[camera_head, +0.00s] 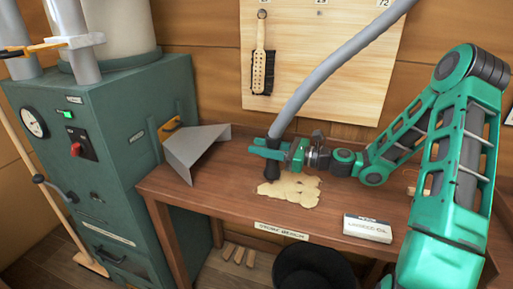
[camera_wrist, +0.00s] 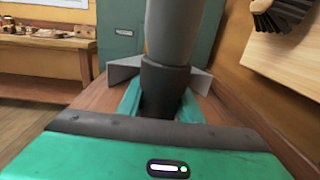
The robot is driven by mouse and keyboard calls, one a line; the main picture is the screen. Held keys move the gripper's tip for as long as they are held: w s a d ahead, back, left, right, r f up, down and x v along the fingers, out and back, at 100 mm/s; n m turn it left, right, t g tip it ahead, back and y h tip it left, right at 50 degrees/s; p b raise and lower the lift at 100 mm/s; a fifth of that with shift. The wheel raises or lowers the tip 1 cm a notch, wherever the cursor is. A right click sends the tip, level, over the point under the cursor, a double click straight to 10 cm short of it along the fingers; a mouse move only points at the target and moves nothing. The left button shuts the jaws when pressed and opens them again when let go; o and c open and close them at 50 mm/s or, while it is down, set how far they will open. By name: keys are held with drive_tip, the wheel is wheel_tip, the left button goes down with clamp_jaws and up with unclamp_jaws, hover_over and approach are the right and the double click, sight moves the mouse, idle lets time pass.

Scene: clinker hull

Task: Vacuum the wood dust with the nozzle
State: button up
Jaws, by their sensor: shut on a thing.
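A patch of pale wood dust (camera_head: 289,191) lies on the brown wooden bench (camera_head: 220,214). My gripper (camera_head: 271,149) is shut on the black nozzle (camera_head: 272,165) at the end of a grey hose (camera_head: 335,68). The nozzle stands nearly upright, with its lower end at the back left edge of the dust; I cannot tell whether it touches the bench. In the wrist view, the nozzle (camera_wrist: 165,88) sits between my green fingers, and the dust is hidden.
A grey metal hood (camera_head: 196,150) stands at the bench's left end, beside a green cabinet machine (camera_head: 110,130). A white labelled box (camera_head: 367,228) lies at the front right. A black bucket (camera_head: 315,268) stands below the front edge. A brush (camera_head: 262,68) hangs on the back board.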

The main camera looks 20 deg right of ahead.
drive_tip(key=v, duration=1.4)
drive_tip(key=shift+d+r, duration=0.15)
drive_tip(key=shift+d, duration=0.35)
idle(1.7)
idle(0.3)
drive_tip(key=s+a, duration=0.3)
drive_tip(key=s, duration=0.2)
drive_tip(key=shift+s+a, duration=0.3)
drive_tip(key=shift+a, duration=0.1)
idle(0.8)
idle(0.3)
drive_tip(key=x, duration=1.5)
drive_tip(key=shift+s+a, duration=0.2)
drive_tip(key=shift+a, duration=0.25)
idle(1.8)
